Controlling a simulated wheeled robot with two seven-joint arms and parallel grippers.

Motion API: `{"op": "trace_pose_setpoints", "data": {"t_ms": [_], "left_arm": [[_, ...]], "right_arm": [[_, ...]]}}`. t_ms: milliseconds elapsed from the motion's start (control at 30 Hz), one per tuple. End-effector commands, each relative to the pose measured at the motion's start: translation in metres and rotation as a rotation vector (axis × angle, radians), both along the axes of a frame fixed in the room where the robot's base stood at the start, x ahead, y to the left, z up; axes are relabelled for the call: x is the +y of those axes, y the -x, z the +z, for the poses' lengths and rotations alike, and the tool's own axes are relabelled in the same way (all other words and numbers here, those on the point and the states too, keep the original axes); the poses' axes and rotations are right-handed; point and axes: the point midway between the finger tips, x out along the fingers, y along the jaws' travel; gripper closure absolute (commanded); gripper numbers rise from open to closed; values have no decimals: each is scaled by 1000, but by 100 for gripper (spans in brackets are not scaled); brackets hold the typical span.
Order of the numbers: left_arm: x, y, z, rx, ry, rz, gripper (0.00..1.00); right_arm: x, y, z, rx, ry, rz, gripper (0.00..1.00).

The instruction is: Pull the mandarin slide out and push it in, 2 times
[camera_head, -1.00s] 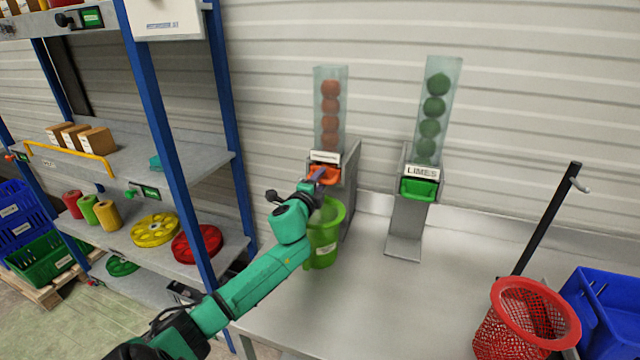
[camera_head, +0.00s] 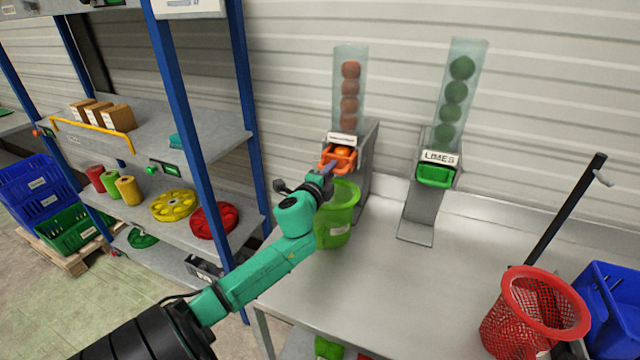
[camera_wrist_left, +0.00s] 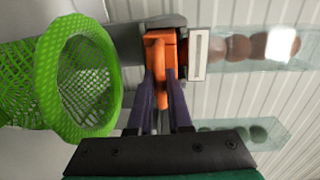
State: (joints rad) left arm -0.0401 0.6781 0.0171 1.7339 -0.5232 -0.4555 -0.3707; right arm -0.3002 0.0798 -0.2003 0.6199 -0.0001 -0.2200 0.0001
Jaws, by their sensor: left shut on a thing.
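The mandarin dispenser is a clear tube (camera_head: 350,90) with several orange fruits stacked in it, above a white label. Below the label, the orange mandarin slide (camera_head: 338,160) stands out from the dispenser body, with an orange fruit showing in it. My left gripper (camera_head: 327,170) is at the front of the slide and shut on it. In the left wrist view, the dark fingers (camera_wrist_left: 164,88) meet at the orange slide (camera_wrist_left: 161,50). My right gripper is not in view.
A green mesh basket (camera_head: 338,212) stands just below the slide, close to my left wrist. A limes dispenser with a green slide (camera_head: 435,176) stands to the right. A red basket (camera_head: 530,310) and a blue crate (camera_head: 608,300) are at the right. The middle tabletop is clear.

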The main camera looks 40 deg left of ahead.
Motion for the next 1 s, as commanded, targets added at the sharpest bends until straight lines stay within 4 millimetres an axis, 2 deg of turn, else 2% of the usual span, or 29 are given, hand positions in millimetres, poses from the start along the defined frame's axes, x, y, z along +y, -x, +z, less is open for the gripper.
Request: {"op": "trace_pose_setpoints", "data": {"t_ms": [900,1000], "left_arm": [[-22,62,-3,6,4,-1,100],[-22,61,-3,5,2,-2,100]], "right_arm": [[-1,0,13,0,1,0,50],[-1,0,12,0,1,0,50]]}}
